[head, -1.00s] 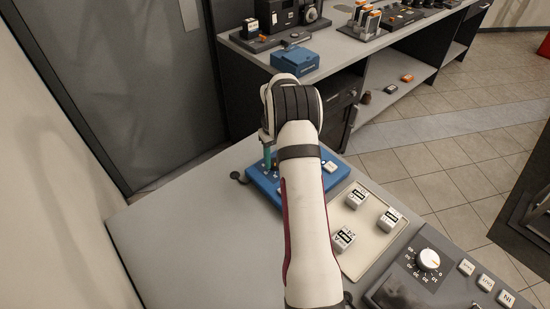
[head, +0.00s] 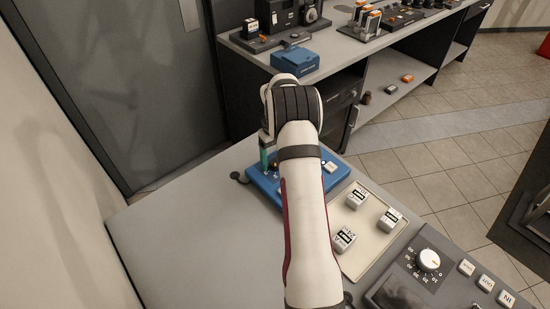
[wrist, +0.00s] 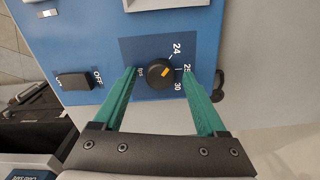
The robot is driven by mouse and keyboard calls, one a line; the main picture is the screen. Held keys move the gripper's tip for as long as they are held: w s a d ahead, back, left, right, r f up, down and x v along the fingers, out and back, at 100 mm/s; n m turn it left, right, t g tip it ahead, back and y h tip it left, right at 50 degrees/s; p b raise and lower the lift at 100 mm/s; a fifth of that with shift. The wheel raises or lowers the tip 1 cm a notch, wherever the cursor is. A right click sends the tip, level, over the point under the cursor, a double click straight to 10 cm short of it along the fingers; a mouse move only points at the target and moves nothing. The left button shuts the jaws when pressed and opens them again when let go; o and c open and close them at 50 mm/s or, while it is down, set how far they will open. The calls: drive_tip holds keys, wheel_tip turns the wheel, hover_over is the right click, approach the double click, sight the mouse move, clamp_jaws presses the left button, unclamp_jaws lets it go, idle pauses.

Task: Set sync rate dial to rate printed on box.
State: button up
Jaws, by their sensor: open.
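The sync rate dial is a black knob (wrist: 161,75) with a yellow-orange mark on the blue box (wrist: 108,22); the marks 24, 25 and 30 are printed beside it. The knob's mark points up and right, towards the 24 and 25 side. My gripper (wrist: 161,72) is open, its green fingers on either side of the knob with gaps showing. In the head view the blue box (head: 262,181) is partly hidden by my arm.
An ON/OFF switch (wrist: 74,81) sits left of the dial. The pale tray (head: 373,240) lies right of my arm. A grey panel with another dial (head: 428,260) and white buttons is at the lower right. The table's left side (head: 200,235) is clear.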

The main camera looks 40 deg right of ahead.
drive_tip(key=shift+r, duration=0.1)
wheel_tip(320, 180, up, 16)
drive_tip(key=shift+f, duration=0.2)
